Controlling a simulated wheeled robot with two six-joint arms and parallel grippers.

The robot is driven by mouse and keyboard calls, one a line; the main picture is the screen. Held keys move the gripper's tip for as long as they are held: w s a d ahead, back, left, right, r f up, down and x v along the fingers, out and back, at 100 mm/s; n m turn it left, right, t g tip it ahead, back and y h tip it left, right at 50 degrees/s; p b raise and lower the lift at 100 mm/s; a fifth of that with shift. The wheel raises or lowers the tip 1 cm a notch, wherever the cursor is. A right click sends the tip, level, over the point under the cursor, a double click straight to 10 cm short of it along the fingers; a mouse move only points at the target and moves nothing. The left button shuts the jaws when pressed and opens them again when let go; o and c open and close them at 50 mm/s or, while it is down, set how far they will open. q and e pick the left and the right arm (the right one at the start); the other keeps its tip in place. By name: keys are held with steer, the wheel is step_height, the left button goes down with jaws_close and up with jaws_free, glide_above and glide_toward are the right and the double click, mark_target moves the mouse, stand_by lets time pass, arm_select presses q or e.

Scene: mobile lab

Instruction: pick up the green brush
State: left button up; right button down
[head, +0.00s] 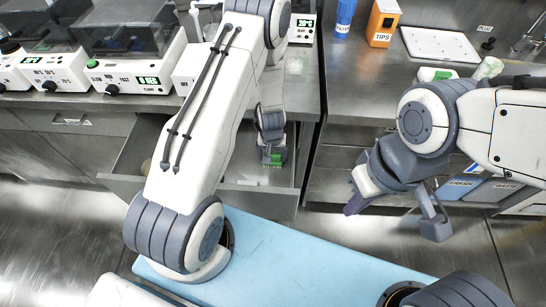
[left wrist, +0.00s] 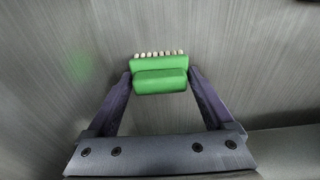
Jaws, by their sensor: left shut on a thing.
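The green brush (head: 276,160) is a small green block; in the left wrist view (left wrist: 160,79) a row of pale bristles shows along its far edge. My left gripper (head: 272,154) is shut on it, with one dark finger against each end. In the head view the gripper and brush are over or inside an open metal drawer (head: 262,200) below the counter. Grey metal surfaces surround the brush in the left wrist view; I cannot tell whether it touches the drawer floor. My right gripper (head: 396,219) is open and empty, to the right of the drawer.
White lab machines (head: 138,72) stand on the left counter above the drawer. The right counter holds an orange tips box (head: 383,24), a blue bottle (head: 345,14) and a white tray (head: 440,44). Labelled bins (head: 462,188) are at the lower right. The drawer's walls are close around my left gripper.

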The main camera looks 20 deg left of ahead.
mark_target(273, 154)
arm_select(q)
steer(key=shift+r+p, duration=1.65)
steer(key=shift+r, duration=0.3)
steer(key=shift+s+r, duration=0.1)
steer(key=shift+r, duration=0.1)
steer(key=s+d+r+b, duration=0.1)
steer(key=s+d+r, duration=0.1)
steer(key=s+r, duration=0.4)
steer(key=shift+s+d+r+b, duration=0.35)
steer(key=shift+s, duration=2.3)
